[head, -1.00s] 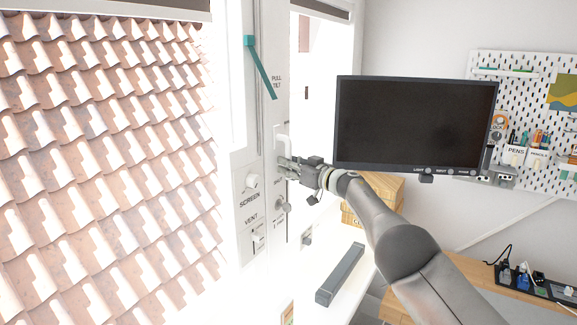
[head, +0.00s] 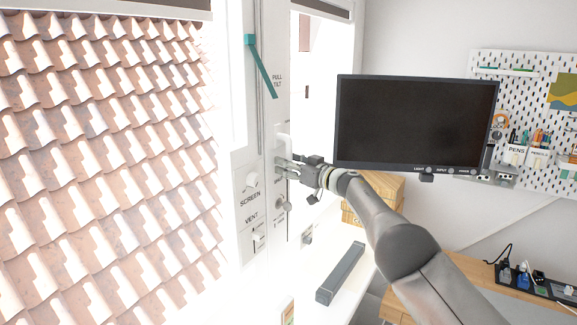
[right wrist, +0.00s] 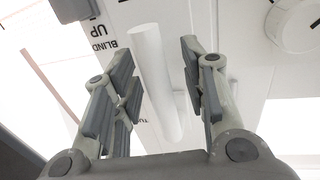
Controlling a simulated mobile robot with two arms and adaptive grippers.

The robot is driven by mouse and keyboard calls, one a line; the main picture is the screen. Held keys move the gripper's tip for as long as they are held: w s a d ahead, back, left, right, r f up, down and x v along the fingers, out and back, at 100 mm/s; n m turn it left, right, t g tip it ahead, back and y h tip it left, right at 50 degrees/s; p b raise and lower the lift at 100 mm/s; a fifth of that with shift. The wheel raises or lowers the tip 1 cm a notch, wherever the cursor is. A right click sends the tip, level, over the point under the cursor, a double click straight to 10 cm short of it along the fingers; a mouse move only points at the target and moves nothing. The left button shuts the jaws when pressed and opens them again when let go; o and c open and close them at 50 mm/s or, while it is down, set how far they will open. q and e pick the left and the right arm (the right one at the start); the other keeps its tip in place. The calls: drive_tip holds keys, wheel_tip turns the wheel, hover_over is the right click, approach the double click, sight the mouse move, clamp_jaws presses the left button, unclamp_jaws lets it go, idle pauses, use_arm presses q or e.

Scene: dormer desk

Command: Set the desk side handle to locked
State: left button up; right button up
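A white lever handle (head: 285,145) stands on the white window frame post, beside the lettered panel. My right gripper (head: 281,168) is at the handle's lower part. In the right wrist view, the white handle bar (right wrist: 156,82) runs lengthwise between the two spread fingers of my right gripper (right wrist: 160,85). A gap shows on each side of the bar, so the fingers are open around it and not clamped. The handle's base is partly hidden by the gripper in the head view. My left gripper is not in view.
White knobs (head: 252,180) and a small switch (head: 259,237) marked SCREEN and VENT sit on the post below left. A teal lever (head: 262,68) is above. A black monitor (head: 415,122) is close on the right. A grey bar (head: 340,272) lies on the white surface below.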

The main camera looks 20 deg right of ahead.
sight(279, 130)
wheel_tip(279, 130, up, 10)
drive_tip(key=shift+f, duration=0.1)
idle(0.4)
idle(0.4)
